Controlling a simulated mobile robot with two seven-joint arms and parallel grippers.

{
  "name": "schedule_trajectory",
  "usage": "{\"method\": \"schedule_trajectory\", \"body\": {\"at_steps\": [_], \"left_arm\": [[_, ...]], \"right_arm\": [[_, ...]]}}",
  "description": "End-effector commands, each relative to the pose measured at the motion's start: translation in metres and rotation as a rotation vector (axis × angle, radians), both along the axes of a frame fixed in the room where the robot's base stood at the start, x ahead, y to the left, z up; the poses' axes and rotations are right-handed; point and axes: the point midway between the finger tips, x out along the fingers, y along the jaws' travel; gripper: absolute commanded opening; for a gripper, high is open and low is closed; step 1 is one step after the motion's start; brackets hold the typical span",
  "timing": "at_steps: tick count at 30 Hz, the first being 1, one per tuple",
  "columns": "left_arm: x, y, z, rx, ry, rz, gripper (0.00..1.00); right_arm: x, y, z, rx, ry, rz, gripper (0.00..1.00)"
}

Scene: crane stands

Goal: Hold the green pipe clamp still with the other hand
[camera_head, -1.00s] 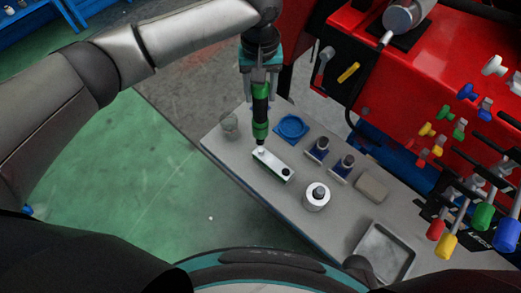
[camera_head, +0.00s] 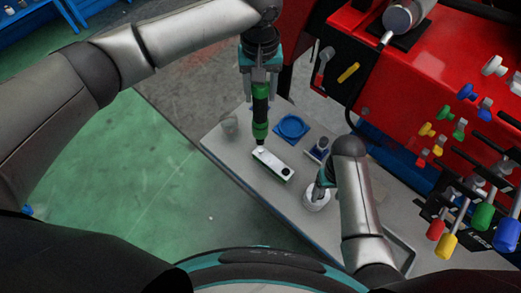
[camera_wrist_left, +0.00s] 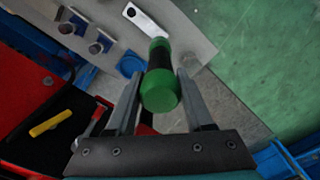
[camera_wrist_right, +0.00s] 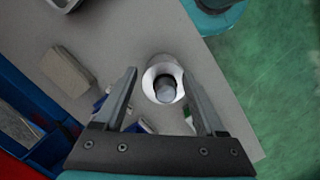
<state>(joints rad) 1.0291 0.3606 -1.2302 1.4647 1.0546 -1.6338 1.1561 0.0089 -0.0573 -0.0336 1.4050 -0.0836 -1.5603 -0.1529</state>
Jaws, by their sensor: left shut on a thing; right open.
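A flat white-topped bar with a green lower edge (camera_head: 272,163), the only clamp-like green piece I can make out, lies on the grey table. My left gripper (camera_head: 260,92) is shut on a green and black driver-like tool (camera_head: 260,112), held upright with its tip at the bar's left end. The tool also fills the jaws in the left wrist view (camera_wrist_left: 160,90). My right gripper (camera_head: 323,182) is open above a white round holder (camera_head: 316,204). In the right wrist view the holder (camera_wrist_right: 152,72) and its grey centre piece show between the fingertips; contact is unclear.
A blue ring dish (camera_head: 291,127) and a small blue-based fitting (camera_head: 317,151) stand behind the bar. A clear cup (camera_head: 230,125) is at the left. A tan block (camera_wrist_right: 68,70) shows in the right wrist view. The red machine (camera_head: 440,60) bounds the right side.

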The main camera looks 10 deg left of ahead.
Motion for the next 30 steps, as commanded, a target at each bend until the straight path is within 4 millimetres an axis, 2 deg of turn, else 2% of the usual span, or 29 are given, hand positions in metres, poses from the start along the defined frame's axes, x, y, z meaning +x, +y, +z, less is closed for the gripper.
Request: {"method": "schedule_trajectory", "body": {"at_steps": [1, 3, 6, 10, 15, 23, 30], "left_arm": [[0.001, -0.001, 0.002, -0.002, -0.004, 0.000, 0.00], [0.001, -0.001, 0.002, -0.002, -0.004, 0.000, 0.00], [0.001, -0.001, 0.002, -0.003, -0.005, 0.000, 0.00], [0.001, -0.001, 0.002, -0.003, -0.005, -0.001, 0.00], [0.001, -0.001, 0.002, -0.003, -0.005, -0.001, 0.00], [0.001, -0.001, 0.002, -0.003, -0.005, 0.000, 0.00], [0.001, -0.001, 0.002, -0.002, -0.004, 0.000, 0.00]], "right_arm": [[0.019, 0.012, 0.007, 0.015, -0.050, 0.026, 0.72], [0.042, 0.027, 0.013, 0.047, -0.128, 0.096, 0.72], [0.058, 0.042, 0.009, 0.119, -0.226, 0.283, 0.72], [0.064, 0.057, 0.003, 0.195, -0.318, 0.484, 0.72], [0.064, 0.070, -0.002, 0.259, -0.400, 0.650, 0.72], [0.064, 0.077, -0.007, 0.290, -0.444, 0.730, 0.72], [0.067, 0.083, -0.022, 0.291, -0.443, 0.728, 0.72]]}}
